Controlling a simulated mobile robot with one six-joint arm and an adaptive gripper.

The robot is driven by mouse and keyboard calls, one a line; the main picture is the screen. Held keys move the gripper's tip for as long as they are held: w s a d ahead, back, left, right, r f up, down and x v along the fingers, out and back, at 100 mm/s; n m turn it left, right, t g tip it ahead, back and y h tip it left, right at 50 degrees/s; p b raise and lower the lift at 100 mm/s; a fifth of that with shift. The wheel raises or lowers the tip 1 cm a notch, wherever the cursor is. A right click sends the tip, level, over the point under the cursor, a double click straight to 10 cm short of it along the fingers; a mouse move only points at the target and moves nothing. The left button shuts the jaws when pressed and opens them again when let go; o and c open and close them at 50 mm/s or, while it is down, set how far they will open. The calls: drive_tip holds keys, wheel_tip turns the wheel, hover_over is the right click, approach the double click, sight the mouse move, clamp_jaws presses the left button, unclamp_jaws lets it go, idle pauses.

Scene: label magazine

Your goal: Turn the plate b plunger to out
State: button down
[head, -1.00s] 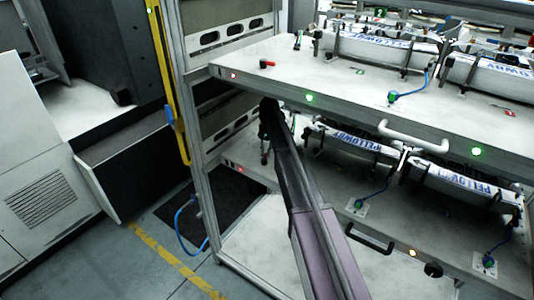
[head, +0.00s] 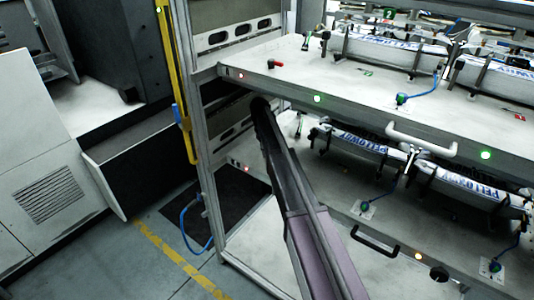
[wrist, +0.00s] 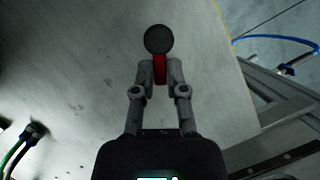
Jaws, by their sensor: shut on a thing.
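In the wrist view a plunger with a round dark knob (wrist: 158,40) and a red stem (wrist: 160,70) stands between the fingers of my gripper (wrist: 160,78). The fingers are shut on the red stem, with the knob beyond their tips. Behind it is a pale plate surface (wrist: 90,70). In the head view my arm reaches in under the upper plate (head: 350,95), toward the left part of the lower plate (head: 340,185). My gripper and the held plunger are hidden there. I cannot read any plate letter or in/out marking.
A red-handled plunger (head: 275,64) sits on the upper plate. The upper plate's edge overhangs my arm, and a rack post (head: 207,170) stands to its left.

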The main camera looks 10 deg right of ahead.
idle(0.3)
drive_tip(key=c, duration=0.7)
unclamp_jaws()
drive_tip(key=shift+s, duration=0.1)
drive_tip(key=shift+s+r+p, duration=0.4)
drive_tip(key=shift+s+p, duration=0.05)
drive_tip(key=shift+p, duration=0.05)
drive_tip(key=s+d+r+m+t+p, duration=0.1)
drive_tip(key=s+r+p, duration=0.1)
drive_tip(key=s, duration=0.8)
drive_tip(key=s+d+r+m+t+p, duration=0.1)
drive_tip(key=s+r+t+p, duration=0.1)
drive_tip(key=s, duration=0.9)
drive_tip(key=s+d+r+m+t+y+p, duration=0.1)
drive_tip(key=s+r+p, duration=0.3)
drive_tip(key=s, duration=0.6)
drive_tip(key=shift+s+d+r+p, duration=0.15)
drive_tip(key=shift+s+p, duration=0.15)
drive_tip(key=shift+p, duration=0.5)
